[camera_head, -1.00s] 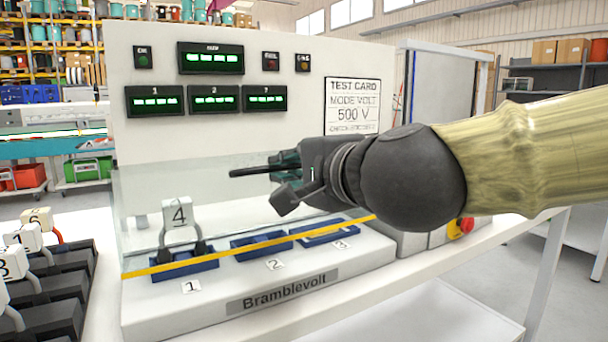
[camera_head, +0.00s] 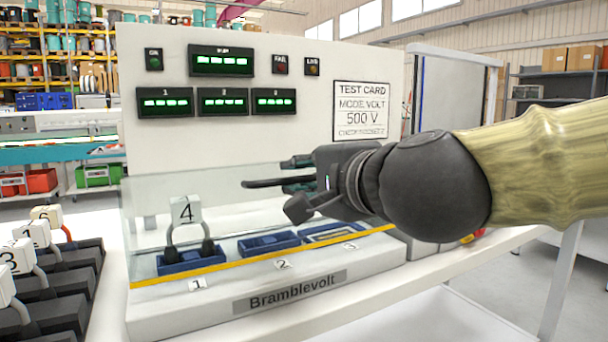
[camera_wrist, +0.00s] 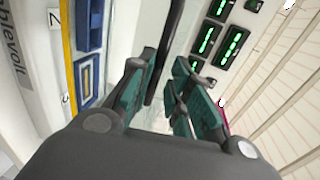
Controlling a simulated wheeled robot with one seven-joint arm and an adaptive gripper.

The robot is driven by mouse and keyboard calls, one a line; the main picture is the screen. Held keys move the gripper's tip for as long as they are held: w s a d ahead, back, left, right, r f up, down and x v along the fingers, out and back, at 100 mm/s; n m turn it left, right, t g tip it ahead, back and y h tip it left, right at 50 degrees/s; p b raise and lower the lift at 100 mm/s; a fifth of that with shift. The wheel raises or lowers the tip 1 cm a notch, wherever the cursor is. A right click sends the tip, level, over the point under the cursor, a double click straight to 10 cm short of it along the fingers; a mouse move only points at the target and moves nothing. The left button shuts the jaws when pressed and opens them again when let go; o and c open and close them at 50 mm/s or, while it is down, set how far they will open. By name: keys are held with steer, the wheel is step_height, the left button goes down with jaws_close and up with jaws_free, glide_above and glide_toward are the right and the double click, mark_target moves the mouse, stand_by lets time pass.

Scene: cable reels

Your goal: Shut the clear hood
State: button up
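The clear hood (camera_head: 150,240) is a see-through panel with a yellow front edge (camera_head: 290,256) in the head view. It stands over the front of the white tester, its yellow edge low, in front of the blue sockets. My gripper (camera_head: 292,174) is at the hood's upper right. Its teal fingers (camera_wrist: 165,98) are spread, with a gap between them in the wrist view. A dark bar (camera_wrist: 168,45) runs out past the fingers; I cannot tell whether it is gripped or touching. The yellow edge also shows at left in the wrist view (camera_wrist: 68,50).
A block marked 4 (camera_head: 186,209) sits in socket 1 behind the hood; sockets 2 (camera_head: 268,243) and 3 look empty. Several numbered blocks stand on black holders (camera_head: 60,285) at left. A test card (camera_head: 361,110) is on the white panel.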

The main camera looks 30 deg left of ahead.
steer(key=shift+o, duration=0.4)
steer(key=shift+r, duration=0.1)
steer(key=shift+s+d, duration=0.15)
steer(key=shift+d, duration=0.15)
steer(key=v, duration=1.1)
steer(key=shift+s+d, duration=0.1)
steer(key=shift+d, duration=0.05)
